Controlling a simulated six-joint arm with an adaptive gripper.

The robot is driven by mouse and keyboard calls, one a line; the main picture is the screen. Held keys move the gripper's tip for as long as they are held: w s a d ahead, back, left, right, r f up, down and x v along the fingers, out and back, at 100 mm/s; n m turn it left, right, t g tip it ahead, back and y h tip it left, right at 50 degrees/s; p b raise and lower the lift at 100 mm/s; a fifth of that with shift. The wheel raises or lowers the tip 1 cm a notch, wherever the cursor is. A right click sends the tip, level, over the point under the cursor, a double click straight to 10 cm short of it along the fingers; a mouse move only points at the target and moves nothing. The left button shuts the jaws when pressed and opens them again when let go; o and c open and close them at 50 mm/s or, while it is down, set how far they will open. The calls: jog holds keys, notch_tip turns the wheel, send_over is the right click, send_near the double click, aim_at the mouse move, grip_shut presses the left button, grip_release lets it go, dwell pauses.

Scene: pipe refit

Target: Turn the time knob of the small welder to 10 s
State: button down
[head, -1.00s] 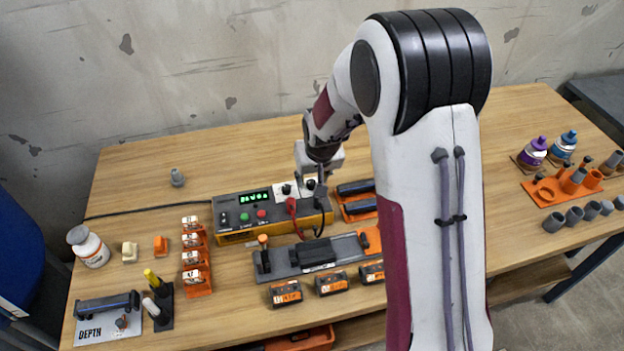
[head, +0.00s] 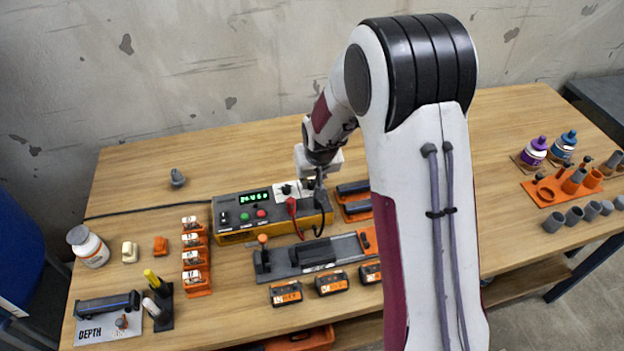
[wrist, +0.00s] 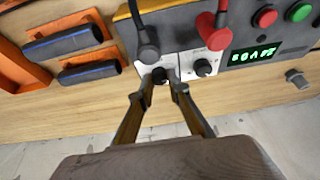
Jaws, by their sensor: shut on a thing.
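The small welder (head: 237,231) is a grey and orange box on the table, with a lit green display (head: 255,197) whose digits I cannot read surely. It has green and red buttons and red and black plugs. In the wrist view, two black knobs sit on white dial plates. My gripper (wrist: 162,80) is shut on one black knob (wrist: 159,74), the one beside the black plug. The other knob (wrist: 203,67) is free, beside the red plug. The dial marks are too small to read. In the head view my gripper (head: 311,183) is at the welder's right end, partly hidden.
A clamp fixture (head: 310,256) lies in front of the welder. Orange trays with dark bars (head: 354,198) stand to its right. A rack of orange-and-white pieces (head: 195,255) stands to its left. The table behind the welder is mostly clear.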

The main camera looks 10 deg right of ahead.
jog(key=shift+a+m+g+h, duration=0.15)
jog(key=shift+m+h, duration=0.25)
jog(key=shift+m, duration=0.7)
jog(key=shift+m+g+h, duration=0.15)
jog(key=shift+m+h, duration=0.25)
jog(key=shift+m, duration=0.7)
jog(key=shift+m+h, duration=0.3)
jog(key=shift+m, duration=1.1)
jog(key=shift+m+h, duration=0.4)
jog(key=shift+g, duration=0.3)
jog(key=c, duration=1.9)
grip_release()
jog(key=shift+w, duration=0.1)
jog(key=v, duration=1.2)
